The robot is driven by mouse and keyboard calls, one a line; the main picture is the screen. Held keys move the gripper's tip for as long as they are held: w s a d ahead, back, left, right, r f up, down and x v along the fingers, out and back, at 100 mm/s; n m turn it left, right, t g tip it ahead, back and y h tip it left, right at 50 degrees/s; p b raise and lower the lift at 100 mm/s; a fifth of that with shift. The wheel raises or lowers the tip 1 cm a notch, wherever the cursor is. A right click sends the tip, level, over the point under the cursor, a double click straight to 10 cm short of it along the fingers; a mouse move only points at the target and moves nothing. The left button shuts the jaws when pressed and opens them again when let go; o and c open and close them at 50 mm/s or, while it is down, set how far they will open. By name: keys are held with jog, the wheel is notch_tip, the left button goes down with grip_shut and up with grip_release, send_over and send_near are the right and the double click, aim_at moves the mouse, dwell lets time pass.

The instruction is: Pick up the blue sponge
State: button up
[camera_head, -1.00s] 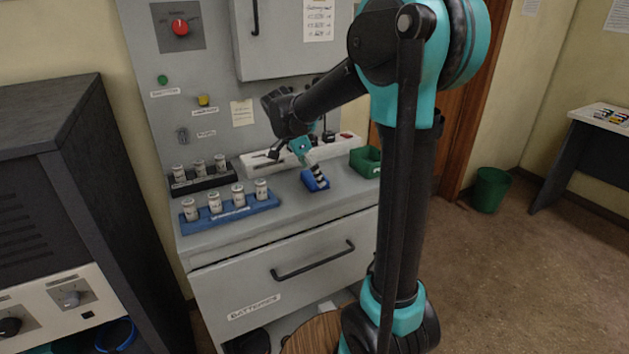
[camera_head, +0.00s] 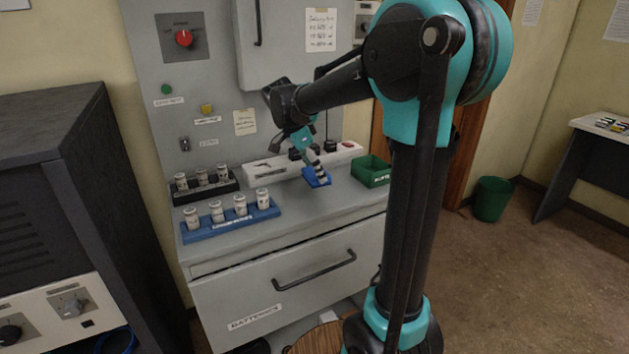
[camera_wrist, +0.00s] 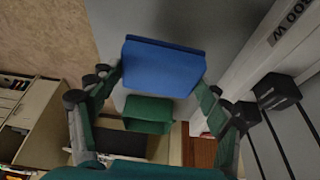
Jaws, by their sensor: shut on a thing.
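The blue sponge (camera_head: 315,179) is at my gripper's tips, over the grey counter, between the blue jar rack and the green bin. In the wrist view the sponge (camera_wrist: 163,68) is a flat blue block between my two fingers. My gripper (camera_head: 319,171) points down and is shut on it; in the wrist view the gripper (camera_wrist: 160,85) has one finger at each side of the sponge. The sponge looks slightly above the counter, but the size of the gap cannot be told. Its underside is hidden.
The green bin (camera_head: 371,172) stands close to the right. A white power strip (camera_head: 262,168) with black plugs runs behind. The blue rack (camera_head: 233,226) and a black rack (camera_head: 206,191), both with jars, stand left. The counter front (camera_head: 310,218) is bare.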

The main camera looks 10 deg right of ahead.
notch_tip(320, 180, up, 15)
jog(key=shift+r, duration=0.15)
